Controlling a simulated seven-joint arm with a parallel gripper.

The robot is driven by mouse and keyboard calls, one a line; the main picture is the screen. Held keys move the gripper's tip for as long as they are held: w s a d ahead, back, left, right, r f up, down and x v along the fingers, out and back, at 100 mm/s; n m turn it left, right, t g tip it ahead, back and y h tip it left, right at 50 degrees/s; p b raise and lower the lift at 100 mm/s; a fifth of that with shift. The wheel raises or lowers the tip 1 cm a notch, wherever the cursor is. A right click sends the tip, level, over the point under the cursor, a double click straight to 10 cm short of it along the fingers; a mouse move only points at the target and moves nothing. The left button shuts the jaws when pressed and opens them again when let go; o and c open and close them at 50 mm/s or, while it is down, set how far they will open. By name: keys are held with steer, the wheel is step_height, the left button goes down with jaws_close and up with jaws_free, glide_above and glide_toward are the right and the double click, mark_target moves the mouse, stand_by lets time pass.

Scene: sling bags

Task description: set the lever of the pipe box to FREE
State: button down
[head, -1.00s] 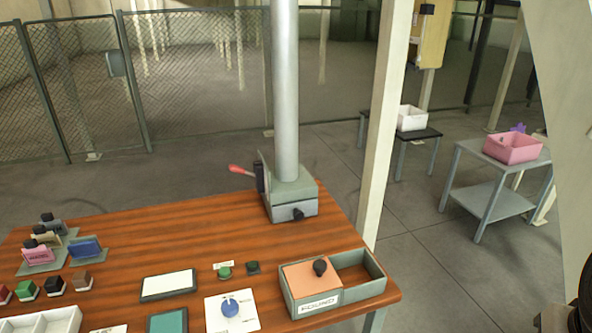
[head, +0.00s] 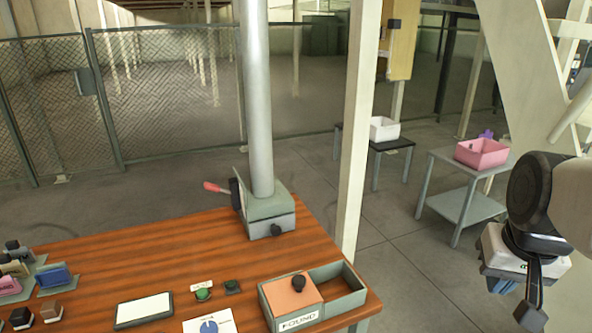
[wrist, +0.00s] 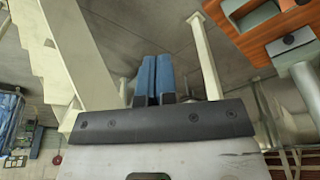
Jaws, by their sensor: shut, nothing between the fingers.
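The pipe box (head: 268,212) is a grey-green box at the back right of the wooden table, with a thick grey pipe (head: 257,100) rising from it. Its lever has a red handle (head: 215,187) that sticks out to the left from a dark plate on the box's left side. A dark knob (head: 275,230) is on its front. Any FREE marking is not readable. My gripper (head: 514,290) is at the far right of the head view, well away from the box and beyond the table's right edge. In the wrist view its blue fingers (wrist: 154,78) are together and empty.
An open-topped box marked FOUND (head: 345,292) with a sliding lid sits at the table's front right corner. A pale post (head: 358,130) stands behind the table's right side. Stamps, pads and small green buttons lie at the left and front. Side tables hold white (head: 384,128) and pink (head: 482,153) bins.

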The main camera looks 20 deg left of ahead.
steer(key=w+a+r+n+y, duration=0.1)
steer(key=w+a+r+n, duration=0.15)
steer(key=w+a, duration=1.05)
steer(key=w+a+r+n+y, duration=0.15)
steer(key=w+a+r, duration=0.25)
steer(key=w+a, duration=0.85)
steer(key=w+a+f+n, duration=0.1)
steer(key=a+f, duration=0.1)
steer(key=a, duration=1.2)
steer(key=w+a+f+n+g, duration=0.1)
steer(key=a+f+n, duration=0.1)
steer(key=a, duration=1.2)
steer(key=w+a+f+n+g, duration=0.1)
steer(key=a, duration=1.3)
steer(key=shift+w+a+f+y, duration=0.15)
steer(key=shift+a+f+y, duration=0.2)
steer(key=shift+a+f, duration=0.05)
steer(key=shift+f, duration=0.15)
glide_toward(213, 185)
steer(key=x, duration=0.2)
steer(key=w+x, duration=0.1)
steer(key=x, duration=0.1)
steer(key=shift+w+a+f, duration=0.1)
steer(key=shift+f, duration=0.3)
steer(key=shift+s+a+f, duration=0.2)
steer(key=shift+f, duration=0.25)
steer(key=shift+s+a+f, duration=0.2)
steer(key=shift+f, duration=0.3)
